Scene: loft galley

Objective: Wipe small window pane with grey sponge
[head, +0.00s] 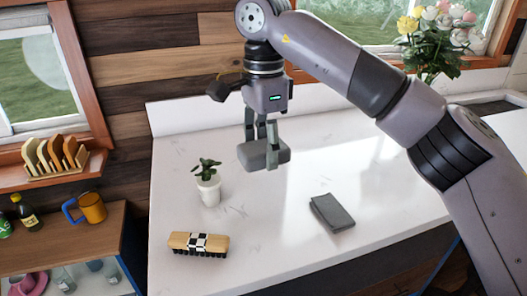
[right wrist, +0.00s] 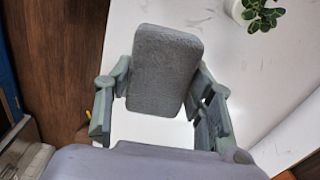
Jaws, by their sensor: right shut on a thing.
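My right gripper (head: 262,145) is shut on the grey sponge (head: 258,157) and holds it above the white counter. In the right wrist view the sponge (right wrist: 165,70) sits between the two fingers, its broad face towards the camera. A window pane (head: 38,70) in a wooden frame is at the left of the head view, with a pale round patch on the glass. The sponge is apart from this pane, well to its right. My left gripper is not in view.
A potted plant (head: 208,190), a wooden brush (head: 198,244) and a dark grey slab (head: 331,213) stand or lie on the counter (head: 270,225). A toast rack (head: 55,157) is on the sill below the left window. Flowers (head: 437,40) stand by another window.

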